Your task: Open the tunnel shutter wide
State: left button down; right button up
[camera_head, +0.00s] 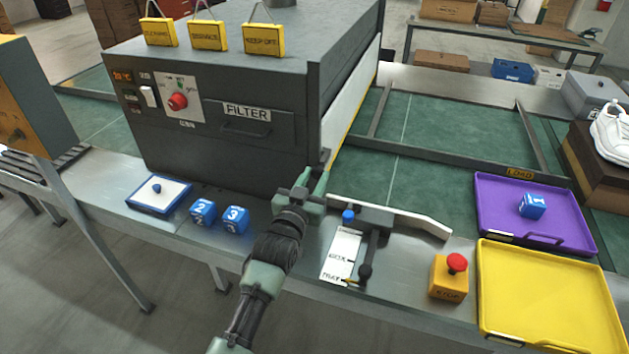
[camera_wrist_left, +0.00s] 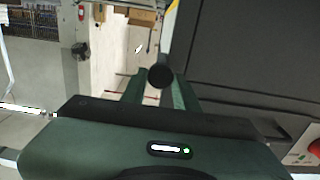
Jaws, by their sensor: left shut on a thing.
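The dark grey tunnel housing (camera_head: 230,150) stands on the steel bench in the head view. A pale panel with a yellow edge (camera_head: 345,105), apparently the shutter, covers its right side. My left gripper (camera_head: 318,182) is at the tunnel's lower right front corner, by the panel's near edge. In the left wrist view, a round black knob (camera_wrist_left: 160,76) shows at the fingers of my left gripper (camera_wrist_left: 162,95), beside the tunnel wall (camera_wrist_left: 245,60). The gripper is shut on it; the fingertips' contact is partly hidden. My right gripper is out of view.
Blue numbered cubes (camera_head: 218,215) and a blue-edged tray (camera_head: 158,194) lie left of my arm. To the right are a lever plate (camera_head: 343,255), a stop button (camera_head: 449,277), a purple tray (camera_head: 536,240) and a yellow tray (camera_head: 545,300).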

pick_arm(q)
notch_tip(320, 180, up, 14)
jog(key=p, duration=0.9)
jog(key=shift+f, duration=0.15)
jog(key=c, duration=1.1)
grip_release()
jog(key=shift+f, duration=0.1)
jog(key=shift+s, duration=0.1)
jog(key=b+v, duration=0.1)
jog(key=v, duration=0.6)
jog(key=shift+s+a+b, duration=0.15)
jog(key=shift+s+b, duration=0.1)
jog(key=shift+b, duration=0.1)
